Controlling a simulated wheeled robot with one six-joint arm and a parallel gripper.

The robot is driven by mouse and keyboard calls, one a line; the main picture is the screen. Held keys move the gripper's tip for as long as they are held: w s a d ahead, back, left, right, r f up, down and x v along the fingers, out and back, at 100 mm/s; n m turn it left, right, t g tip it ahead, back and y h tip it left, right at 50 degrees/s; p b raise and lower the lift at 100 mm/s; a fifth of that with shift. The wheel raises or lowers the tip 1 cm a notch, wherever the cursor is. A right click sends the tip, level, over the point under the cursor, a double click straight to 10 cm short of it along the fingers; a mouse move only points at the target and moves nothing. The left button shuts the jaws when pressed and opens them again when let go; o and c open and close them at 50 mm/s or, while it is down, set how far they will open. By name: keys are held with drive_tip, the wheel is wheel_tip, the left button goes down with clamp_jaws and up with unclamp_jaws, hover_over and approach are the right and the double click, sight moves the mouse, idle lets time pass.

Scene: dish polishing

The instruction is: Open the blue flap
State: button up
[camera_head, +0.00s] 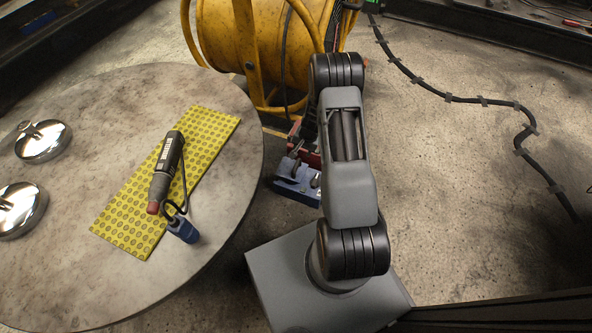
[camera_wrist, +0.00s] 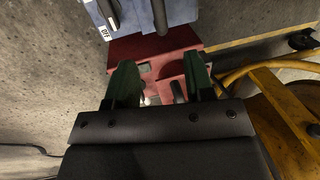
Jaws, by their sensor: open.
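A red and blue socket box stands on the floor beside the table. Its blue part (camera_head: 292,180) is partly hidden by my arm in the head view. In the wrist view the blue part (camera_wrist: 128,22) is at the top, with dark bars across it and a small white label. The red part (camera_wrist: 150,48) lies below it. My gripper (camera_wrist: 161,78) is open, with its two green fingers over the red part and nothing seen held between them. I cannot tell from these views which piece is the flap or whether it is open.
A round table (camera_head: 75,110) at left holds a yellow mat (camera_head: 205,140), a polishing tool (camera_head: 165,170) with a blue plug (camera_head: 183,230), and two shiny lids (camera_head: 43,140). A yellow cable reel (camera_head: 255,40) stands behind the box. The floor at right is clear except for a taped cable (camera_head: 450,97).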

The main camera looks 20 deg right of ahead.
sight(296, 166)
drive_tip(key=f+b, duration=0.1)
drive_tip(key=f, duration=0.3)
drive_tip(key=w+a+f+b, duration=0.1)
drive_tip(key=f+b, duration=0.1)
drive_tip(key=f, duration=0.3)
drive_tip(key=f+b, duration=0.2)
drive_tip(key=f, duration=0.2)
drive_tip(key=shift+w+a+f, duration=0.35)
drive_tip(key=shift+w+a, duration=0.05)
drive_tip(key=shift+c, duration=0.4)
clamp_jaws()
